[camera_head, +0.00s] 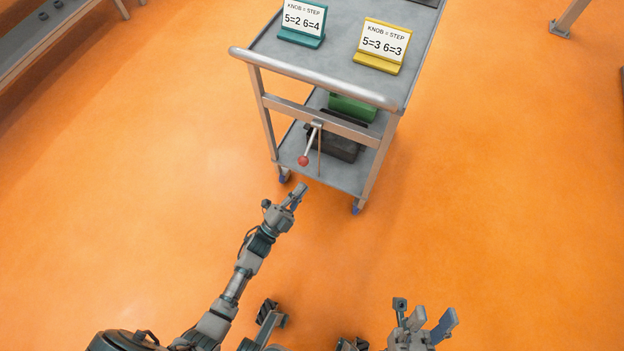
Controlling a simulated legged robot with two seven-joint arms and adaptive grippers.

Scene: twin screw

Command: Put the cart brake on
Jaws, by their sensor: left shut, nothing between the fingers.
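The grey cart (313,74) stands ahead of me, its near end facing me. The brake lever (311,140) is a light rod with a red knob (303,160) at its lower end. It hangs tilted from the crossbar (330,121) below the cart's top. My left gripper (299,192) is shut and empty, below the red knob and apart from it, near the front edge of the lower shelf. My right gripper (428,322) is at the bottom of the view, fingers spread, holding nothing, well away from the cart.
A teal sign (301,24) and a yellow sign (379,46) stand on the cart top. A green box (352,107) and a dark box (343,147) are in the cart's lower part. A grey bench (40,40) is at far left. The orange floor around is clear.

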